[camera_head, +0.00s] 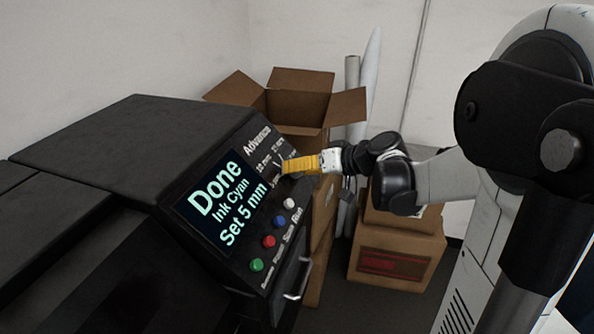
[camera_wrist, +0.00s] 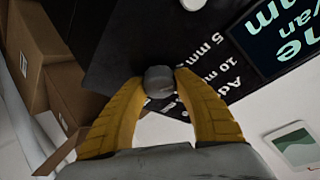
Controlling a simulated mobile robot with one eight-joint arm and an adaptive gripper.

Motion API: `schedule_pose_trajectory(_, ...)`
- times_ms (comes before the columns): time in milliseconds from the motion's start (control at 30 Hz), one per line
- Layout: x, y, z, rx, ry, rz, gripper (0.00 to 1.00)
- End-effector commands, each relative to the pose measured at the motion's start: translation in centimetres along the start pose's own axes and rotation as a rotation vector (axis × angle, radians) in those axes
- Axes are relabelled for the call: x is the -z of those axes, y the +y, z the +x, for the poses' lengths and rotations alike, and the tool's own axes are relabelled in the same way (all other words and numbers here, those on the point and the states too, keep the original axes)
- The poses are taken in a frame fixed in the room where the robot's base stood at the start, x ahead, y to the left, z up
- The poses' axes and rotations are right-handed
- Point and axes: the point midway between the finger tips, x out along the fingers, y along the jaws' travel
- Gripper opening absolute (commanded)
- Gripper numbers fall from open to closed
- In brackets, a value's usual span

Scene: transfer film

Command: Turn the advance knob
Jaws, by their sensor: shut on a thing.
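The advance knob (camera_wrist: 158,80) is a small grey round knob on the black sloped panel (camera_head: 240,262). It shows between my fingertips in the wrist view; in the head view my gripper mostly hides it. My gripper (camera_head: 284,168) has yellow fingers and reaches the panel from the right. In the wrist view its fingertips (camera_wrist: 160,75) press on both sides of the knob. "Advance" and millimetre labels (camera_wrist: 215,60) are printed around the knob. The screen (camera_head: 222,200) beside it reads "Done", "Ink Cyan", "Set 5 mm". Which label the knob points to is unclear.
Green (camera_head: 257,265), red (camera_head: 268,241), blue (camera_head: 279,222) and white (camera_head: 289,203) buttons line the panel below the knob. A metal handle (camera_head: 297,280) sticks out lower down. An open cardboard box (camera_head: 300,97) stands behind; closed boxes (camera_head: 395,262) stand at the right.

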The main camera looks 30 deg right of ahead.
Motion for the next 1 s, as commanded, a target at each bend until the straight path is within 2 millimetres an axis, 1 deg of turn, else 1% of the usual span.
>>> schedule_pose_trajectory(567,-0.12,-0.01,0.03,0.01,-0.003,-0.028,0.05)
schedule_pose_trajectory(600,-0.12,-0.02,0.02,0.01,-0.003,-0.028,0.47)
schedule_pose_trajectory(633,-0.11,-0.02,0.02,0.01,-0.003,-0.028,0.57)
schedule_pose_trajectory(667,-0.1,-0.01,0.02,0.01,-0.003,-0.027,0.59)
schedule_pose_trajectory(933,-0.04,0.01,-0.03,0.01,-0.001,-0.026,0.59)
schedule_pose_trajectory(1000,-0.01,0.04,-0.34,0.009,-0.001,-0.026,0.59)
